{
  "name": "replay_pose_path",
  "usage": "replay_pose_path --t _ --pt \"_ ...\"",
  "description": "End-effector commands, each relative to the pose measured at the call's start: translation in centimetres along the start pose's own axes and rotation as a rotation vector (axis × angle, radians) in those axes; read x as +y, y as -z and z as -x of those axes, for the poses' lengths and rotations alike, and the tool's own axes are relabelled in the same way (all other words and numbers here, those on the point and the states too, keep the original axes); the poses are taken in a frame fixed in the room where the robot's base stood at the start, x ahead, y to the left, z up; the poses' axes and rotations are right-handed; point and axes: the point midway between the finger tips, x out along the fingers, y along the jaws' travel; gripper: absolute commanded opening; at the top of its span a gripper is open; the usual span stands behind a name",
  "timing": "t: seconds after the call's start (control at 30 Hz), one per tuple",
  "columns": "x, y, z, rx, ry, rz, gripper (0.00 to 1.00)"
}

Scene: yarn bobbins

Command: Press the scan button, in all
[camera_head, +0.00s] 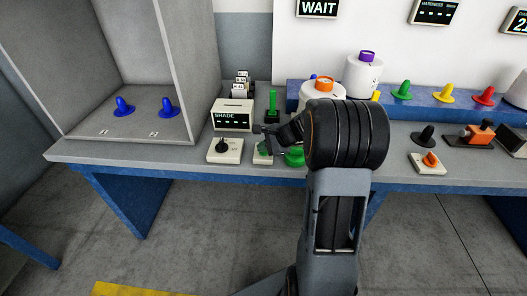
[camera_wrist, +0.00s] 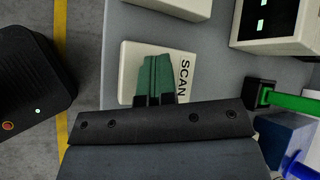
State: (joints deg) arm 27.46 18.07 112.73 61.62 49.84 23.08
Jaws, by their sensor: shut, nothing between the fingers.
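The scan button box (camera_wrist: 128,62) is a small cream box marked SCAN on the table; it also shows in the head view (camera_head: 262,160). In the head view my gripper (camera_head: 264,131) is over the box. I cannot tell whether the fingertips touch the button or whether it is pressed in.
A SHADE display box (camera_head: 232,117) stands behind, with a cream knob box (camera_head: 224,151) to the left. A green upright post (camera_head: 272,104) is behind my gripper. A green round piece (camera_head: 294,158) sits close on the right. A WAIT sign (camera_head: 318,8) hangs above.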

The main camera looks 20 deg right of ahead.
Motion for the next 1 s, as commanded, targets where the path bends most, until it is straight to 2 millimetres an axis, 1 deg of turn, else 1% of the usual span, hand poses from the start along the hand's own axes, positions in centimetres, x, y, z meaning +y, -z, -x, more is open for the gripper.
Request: replay_pose_path --t 0.43,0.83,1.0 --pt "-0.9 -0.9 1.2 0.000 -0.001 -0.001 0.00" --pt "-0.9 -0.9 1.3 0.000 -0.001 0.000 0.00" --pt "-1.3 -1.3 1.8 0.000 0.000 0.000 0.00"
